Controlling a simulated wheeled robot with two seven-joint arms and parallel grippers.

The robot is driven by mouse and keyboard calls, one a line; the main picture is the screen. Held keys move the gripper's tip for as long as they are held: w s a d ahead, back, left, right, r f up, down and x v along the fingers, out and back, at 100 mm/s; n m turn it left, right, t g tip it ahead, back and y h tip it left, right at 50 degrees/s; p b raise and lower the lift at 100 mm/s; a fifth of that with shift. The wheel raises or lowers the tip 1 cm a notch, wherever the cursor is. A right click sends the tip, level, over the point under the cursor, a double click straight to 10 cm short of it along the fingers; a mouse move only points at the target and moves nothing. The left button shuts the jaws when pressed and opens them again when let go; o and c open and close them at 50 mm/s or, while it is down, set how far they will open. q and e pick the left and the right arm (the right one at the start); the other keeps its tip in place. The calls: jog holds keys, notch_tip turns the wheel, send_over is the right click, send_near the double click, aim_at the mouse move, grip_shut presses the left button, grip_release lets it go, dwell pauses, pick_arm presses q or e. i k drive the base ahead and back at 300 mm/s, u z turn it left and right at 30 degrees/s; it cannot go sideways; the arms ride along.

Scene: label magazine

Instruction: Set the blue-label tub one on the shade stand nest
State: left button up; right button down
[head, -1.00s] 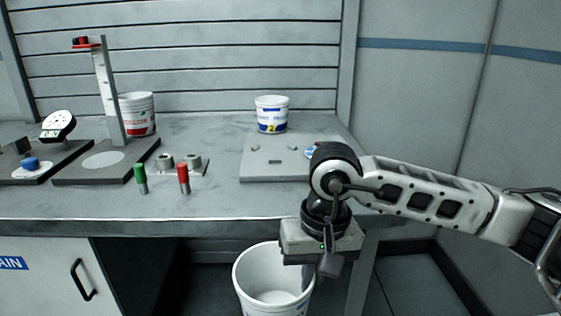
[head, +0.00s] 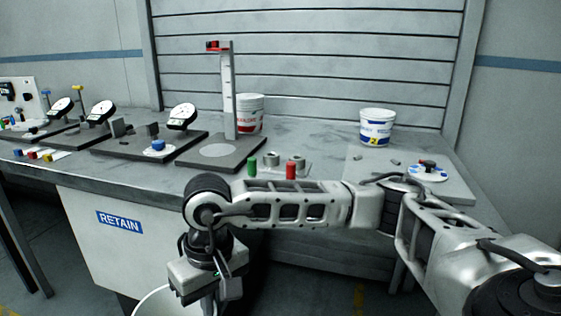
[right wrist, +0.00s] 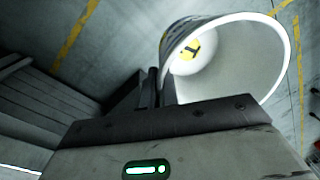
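A white tub (head: 160,303) hangs below my right gripper (head: 205,300), low in front of the bench and cut off by the head view's bottom edge. In the right wrist view the gripper's dark fingers (right wrist: 153,88) are shut on its wall; its open mouth (right wrist: 235,80) shows a yellow disc marked 1. Its outer label is mostly hidden. A dark stand base (head: 190,155) with a pale round spot (head: 220,150) and an upright post (head: 228,95) with a red top is on the bench; I cannot confirm it is the shade stand. My left gripper is out of view.
A red-label tub (head: 250,114) is behind the post. Green and red pegs (head: 291,169) stand in front. Dial gauges (head: 182,116) are at left. My arm crosses the bench front.

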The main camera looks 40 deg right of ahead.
aim_at(377, 166)
jog(key=u, duration=0.5)
jog(key=i, duration=0.35)
jog(key=z, duration=2)
